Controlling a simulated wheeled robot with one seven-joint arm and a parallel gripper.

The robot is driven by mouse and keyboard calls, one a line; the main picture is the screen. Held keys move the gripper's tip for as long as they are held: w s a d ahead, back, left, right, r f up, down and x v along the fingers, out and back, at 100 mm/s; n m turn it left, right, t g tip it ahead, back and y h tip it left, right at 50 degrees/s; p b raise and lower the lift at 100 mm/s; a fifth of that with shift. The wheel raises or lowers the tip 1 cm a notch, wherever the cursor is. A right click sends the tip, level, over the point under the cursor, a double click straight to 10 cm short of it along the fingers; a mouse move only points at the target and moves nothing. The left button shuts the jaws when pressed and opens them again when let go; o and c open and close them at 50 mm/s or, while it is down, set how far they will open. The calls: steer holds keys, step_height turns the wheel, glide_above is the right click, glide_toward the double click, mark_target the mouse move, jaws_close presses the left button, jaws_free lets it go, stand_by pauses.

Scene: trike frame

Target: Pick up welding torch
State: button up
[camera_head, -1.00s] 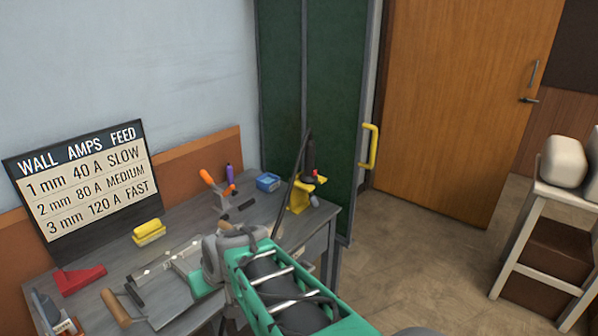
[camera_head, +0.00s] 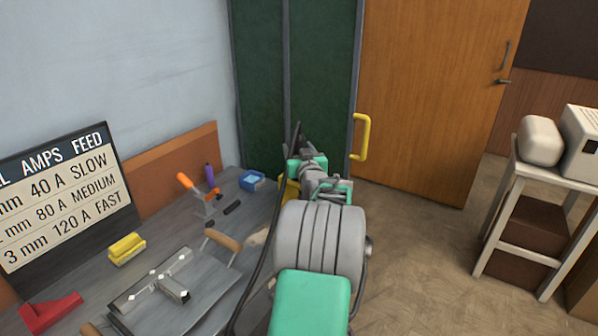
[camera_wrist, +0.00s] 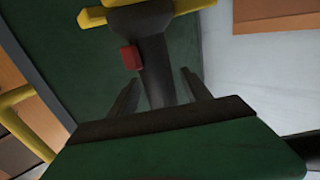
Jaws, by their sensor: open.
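The welding torch (camera_wrist: 152,52) has a dark curved handle with a red trigger (camera_wrist: 131,57), seen close up in the wrist view. It sits in a yellow holder (camera_wrist: 92,18) at the top of that view. My gripper (camera_wrist: 160,78) is open, with one finger on each side of the dark handle; I cannot tell whether either finger touches it. In the head view my arm hides most of the torch, and only a dark upright part (camera_head: 297,138) shows. A sliver of the yellow holder (camera_head: 288,192) shows beside my arm.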

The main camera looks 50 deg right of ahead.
steer(key=shift+w+d, duration=0.25)
steer(key=shift+w, duration=0.15)
steer(key=shift+c, duration=0.6)
jaws_close()
